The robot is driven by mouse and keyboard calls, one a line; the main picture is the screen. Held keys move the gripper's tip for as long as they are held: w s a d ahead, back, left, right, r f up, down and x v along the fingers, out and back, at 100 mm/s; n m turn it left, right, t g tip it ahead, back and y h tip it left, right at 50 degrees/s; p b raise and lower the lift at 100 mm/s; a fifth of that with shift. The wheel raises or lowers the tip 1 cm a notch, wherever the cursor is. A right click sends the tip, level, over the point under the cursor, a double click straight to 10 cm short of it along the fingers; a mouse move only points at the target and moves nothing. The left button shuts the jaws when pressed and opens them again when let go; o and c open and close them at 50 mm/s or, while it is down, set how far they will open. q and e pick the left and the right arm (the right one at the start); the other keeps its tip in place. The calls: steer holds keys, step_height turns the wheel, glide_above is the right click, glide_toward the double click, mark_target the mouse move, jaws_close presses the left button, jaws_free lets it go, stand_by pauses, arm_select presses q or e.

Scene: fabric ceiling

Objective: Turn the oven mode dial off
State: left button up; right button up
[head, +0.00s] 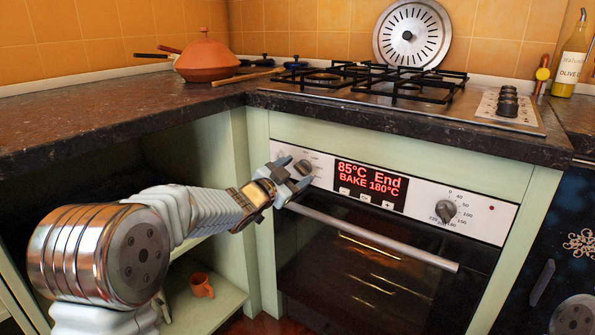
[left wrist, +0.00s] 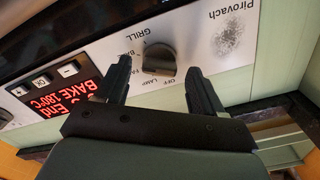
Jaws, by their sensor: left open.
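The oven mode dial (left wrist: 160,59) is a dark knob on the white control panel, shown upside down in the left wrist view. Labels around it include GRILL, LAMP and OFF; I cannot tell exactly where it points. In the head view the dial (head: 303,167) is partly hidden by my gripper. My left gripper (head: 287,182) is at the panel's left end. In the left wrist view the open fingers of my left gripper (left wrist: 158,66) stand on either side of the dial, with gaps. The red display (head: 370,181) reads "85°C End BAKE 180°C". My right gripper is not in view.
The oven door handle (head: 370,235) runs just below the panel. A temperature dial (head: 446,211) is to the right. The countertop (head: 420,128) overhangs above, with a gas hob (head: 370,82). A green cabinet post (head: 256,200) stands to the left, beside open shelves.

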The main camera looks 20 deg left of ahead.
arm_select(q)
steer(key=shift+w+d, duration=0.25)
steer(key=shift+w, duration=0.35)
steer(key=c, duration=1)
steer(key=shift+c, duration=0.2)
